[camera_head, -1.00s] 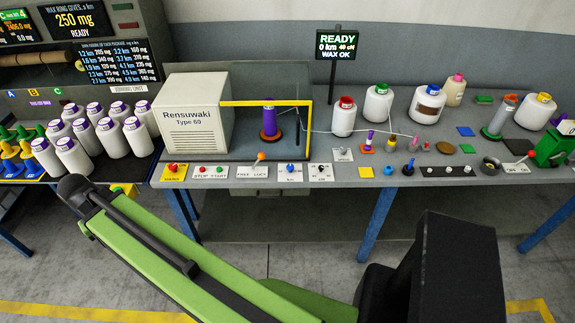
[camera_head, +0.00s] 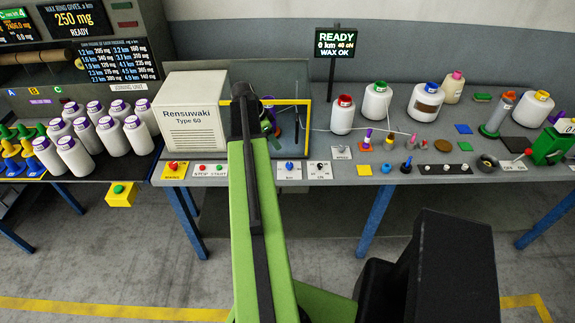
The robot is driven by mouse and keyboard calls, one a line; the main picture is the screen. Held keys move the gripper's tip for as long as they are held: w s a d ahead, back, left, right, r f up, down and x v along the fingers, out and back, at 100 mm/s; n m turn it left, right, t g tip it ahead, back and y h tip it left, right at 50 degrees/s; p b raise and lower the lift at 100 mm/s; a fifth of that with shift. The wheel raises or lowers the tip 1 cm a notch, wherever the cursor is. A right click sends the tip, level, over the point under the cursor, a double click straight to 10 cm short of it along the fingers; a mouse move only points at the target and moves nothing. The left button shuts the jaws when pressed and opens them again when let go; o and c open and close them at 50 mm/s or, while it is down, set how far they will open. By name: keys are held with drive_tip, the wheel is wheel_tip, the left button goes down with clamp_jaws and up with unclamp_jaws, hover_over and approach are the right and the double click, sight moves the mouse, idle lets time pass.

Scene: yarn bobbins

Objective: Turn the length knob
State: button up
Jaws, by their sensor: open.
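Two knob plates stand on the front edge of the bench before the winding machine (camera_head: 195,115): a blue knob (camera_head: 289,166) and a black knob (camera_head: 319,167). Their labels are too small to read, so I cannot tell for sure which is the length knob. My gripper (camera_head: 272,112) shows only in part as dark pieces beyond the end of my raised green arm. It is open, in front of the machine's yellow-framed bay, above and left of the blue knob. It partly hides the purple and orange bobbin. I see nothing held.
A display (camera_head: 338,43) reads READY, 0 km. A red mains knob (camera_head: 173,165) and stop and start buttons (camera_head: 210,169) sit left of my arm. White jars (camera_head: 342,115) and small bobbins stand right. White bobbins (camera_head: 134,137) fill the left bench. A yellow box (camera_head: 121,194) shows below.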

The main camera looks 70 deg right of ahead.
sight(290, 165)
drive_tip(key=b+x, duration=0.4)
drive_tip(key=x, duration=0.1)
drive_tip(key=b+x, duration=1)
drive_tip(key=shift+w+f, duration=0.15)
drive_tip(key=shift+f, duration=0.35)
drive_tip(key=shift+d+f+b, duration=0.15)
drive_tip(key=shift+f+b, duration=0.2)
drive_tip(key=shift+b, duration=0.05)
drive_tip(key=shift+s, duration=0.25)
drive_tip(key=shift+r, duration=0.1)
drive_tip(key=shift+c, duration=0.4)
clamp_jaws()
drive_tip(key=shift+w+a, duration=0.1)
drive_tip(key=shift+a, duration=0.25)
drive_tip(key=shift+d, duration=0.2)
